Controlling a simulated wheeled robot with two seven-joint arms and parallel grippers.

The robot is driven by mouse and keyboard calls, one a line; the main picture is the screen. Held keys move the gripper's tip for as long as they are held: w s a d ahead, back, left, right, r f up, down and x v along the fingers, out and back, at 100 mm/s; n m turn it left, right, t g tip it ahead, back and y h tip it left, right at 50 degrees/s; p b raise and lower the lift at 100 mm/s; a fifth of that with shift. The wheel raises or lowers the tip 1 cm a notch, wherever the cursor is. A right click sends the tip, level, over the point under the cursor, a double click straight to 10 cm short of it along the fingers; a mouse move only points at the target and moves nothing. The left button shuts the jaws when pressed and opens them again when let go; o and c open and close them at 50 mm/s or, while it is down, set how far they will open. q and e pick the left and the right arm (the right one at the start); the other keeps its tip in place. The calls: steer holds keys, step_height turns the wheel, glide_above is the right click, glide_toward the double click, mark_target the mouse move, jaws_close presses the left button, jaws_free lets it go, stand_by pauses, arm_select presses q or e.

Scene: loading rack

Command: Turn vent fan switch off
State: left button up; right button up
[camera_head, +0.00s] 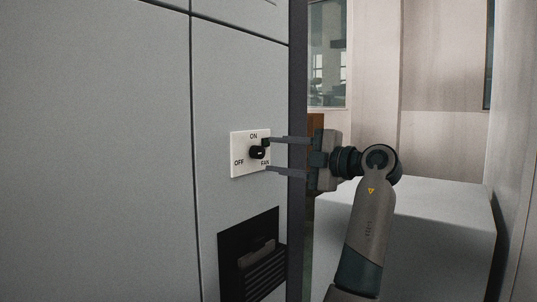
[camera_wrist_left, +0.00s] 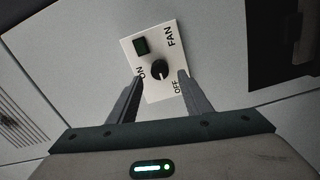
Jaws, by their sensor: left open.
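The vent fan switch is a white plate (camera_head: 237,162) on the grey cabinet front, marked ON, OFF and FAN. It carries a round black knob (camera_head: 257,152) and a dark green square (camera_head: 266,142). In the wrist view the plate (camera_wrist_left: 152,92), knob (camera_wrist_left: 160,69) and square (camera_wrist_left: 142,46) show close up, with the plate tilted. My left gripper (camera_head: 268,156) is open in front of the switch. In the wrist view its fingers (camera_wrist_left: 159,78) lie either side of the knob, apart from it in the picture. I cannot tell the knob's exact setting. My right gripper is out of view.
A black vent recess (camera_head: 250,250) lies below the switch. A dark vertical cabinet edge (camera_head: 297,80) stands just right of it. A pale box-like block (camera_head: 450,215) stands behind my arm, with a window (camera_head: 328,50) farther back.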

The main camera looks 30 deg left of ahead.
arm_select(q)
steer(key=s+d, duration=0.1)
steer(key=d, duration=1.2)
steer(key=shift+p, duration=0.3)
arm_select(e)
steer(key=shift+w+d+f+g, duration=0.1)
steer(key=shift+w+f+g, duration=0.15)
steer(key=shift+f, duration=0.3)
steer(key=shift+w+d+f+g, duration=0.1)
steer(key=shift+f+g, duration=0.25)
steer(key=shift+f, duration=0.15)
arm_select(q)
steer(key=shift+a, duration=0.1)
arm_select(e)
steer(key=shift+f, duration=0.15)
